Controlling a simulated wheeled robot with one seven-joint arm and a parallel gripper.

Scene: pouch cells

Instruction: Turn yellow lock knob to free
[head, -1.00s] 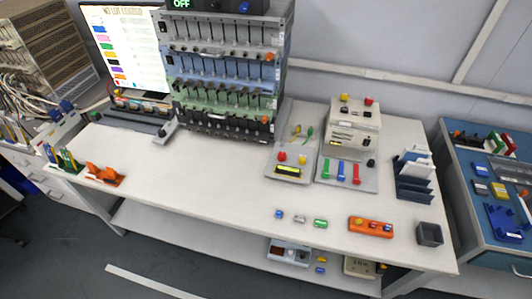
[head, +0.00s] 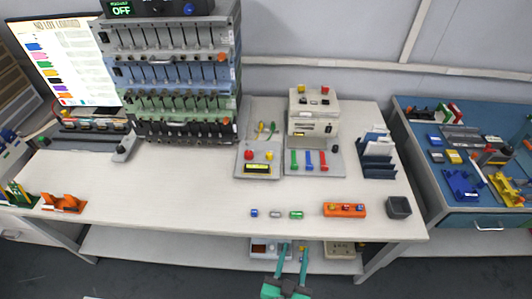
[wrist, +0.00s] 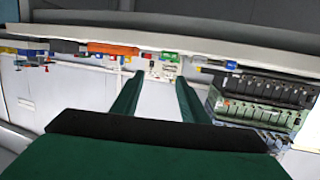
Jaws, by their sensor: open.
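I cannot tell for certain which yellow part is the lock knob. A small yellow knob (head: 300,90) sits beside a red one on top of the cream box on the white bench. A yellow fixture (head: 507,190) lies on the blue bench at the right; any knob on it is too small to make out. My gripper (head: 295,249) is at the bottom of the head view, in front of the white bench's lower shelf. Its green fingers are apart and empty, away from all these parts. They also show apart in the wrist view (wrist: 155,82).
The white bench (head: 180,188) has clear room at its front middle. A cell rack (head: 170,72) stands at its back left. An orange holder (head: 344,210) and a dark cup (head: 399,207) are near the front right edge. Blue blocks (head: 461,184) lie on the blue bench.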

